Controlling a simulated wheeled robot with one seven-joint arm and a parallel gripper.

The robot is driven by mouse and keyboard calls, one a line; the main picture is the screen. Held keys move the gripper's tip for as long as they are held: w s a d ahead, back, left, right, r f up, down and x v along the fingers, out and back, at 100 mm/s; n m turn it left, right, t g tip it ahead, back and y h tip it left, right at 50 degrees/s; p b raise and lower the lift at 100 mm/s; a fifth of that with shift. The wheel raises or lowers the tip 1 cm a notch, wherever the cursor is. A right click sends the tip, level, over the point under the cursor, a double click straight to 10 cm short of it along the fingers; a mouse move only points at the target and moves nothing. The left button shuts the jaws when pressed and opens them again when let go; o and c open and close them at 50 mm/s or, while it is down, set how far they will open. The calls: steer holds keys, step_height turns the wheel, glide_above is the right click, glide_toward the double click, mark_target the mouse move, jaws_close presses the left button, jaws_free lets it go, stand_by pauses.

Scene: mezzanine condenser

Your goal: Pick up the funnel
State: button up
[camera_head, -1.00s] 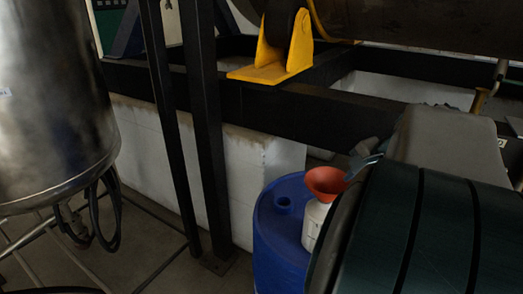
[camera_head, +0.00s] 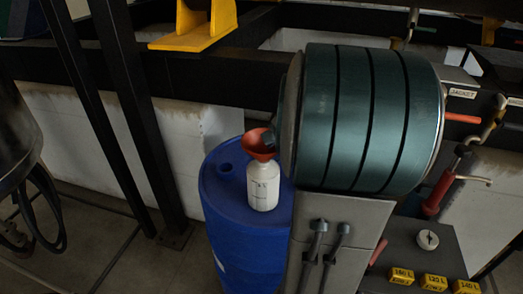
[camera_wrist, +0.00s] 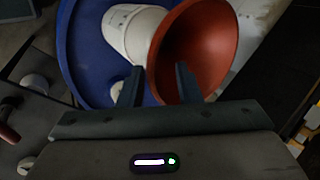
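The funnel (camera_head: 258,144) is red-orange and sits wide end up in the neck of a white bottle (camera_head: 263,186). The bottle stands on top of a blue drum (camera_head: 240,235). My gripper (camera_head: 271,138) is at the funnel's right rim in the head view, partly hidden by my arm. In the wrist view my gripper (camera_wrist: 158,78) is open. One finger overlaps the inside of the funnel (camera_wrist: 205,48), and the other is left of its rim, over the bottle (camera_wrist: 130,30) side. I cannot tell whether either finger touches the funnel.
The drum's left top is clear apart from a round cap opening (camera_head: 225,168). A black post (camera_head: 140,120) and a white block wall (camera_head: 205,140) stand behind. A steel vessel (camera_head: 15,130) is at the left. A red-handled valve (camera_head: 440,190) and yellow labels (camera_head: 434,282) are at the right.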

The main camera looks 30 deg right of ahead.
mark_target(273, 153)
steer(key=shift+x, duration=1.5)
jaws_close()
steer(key=shift+r, duration=0.15)
